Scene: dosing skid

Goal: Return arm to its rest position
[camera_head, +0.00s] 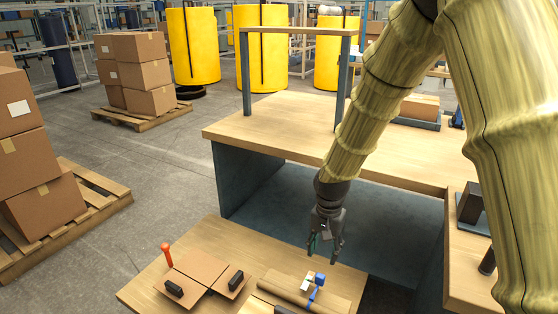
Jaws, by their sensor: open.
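My gripper (325,248) is at the end of my arm, in the middle of the head view, pointing down. Its dark fingers are apart and nothing shows between them. It hangs above the low wooden table (150,290), just behind and above a blue-and-white item (314,284). From this one view I cannot tell the exact height of the gripper. My arm, in a yellowish ribbed cover, comes down from the top right and hides part of the workbench.
A wooden workbench (280,128) with a raised frame stands behind the gripper. An orange-handled tool (167,254) and brown panels (200,268) with black handles lie on the low table. Stacked boxes (137,68) on pallets are at left; yellow tanks (261,50) stand behind.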

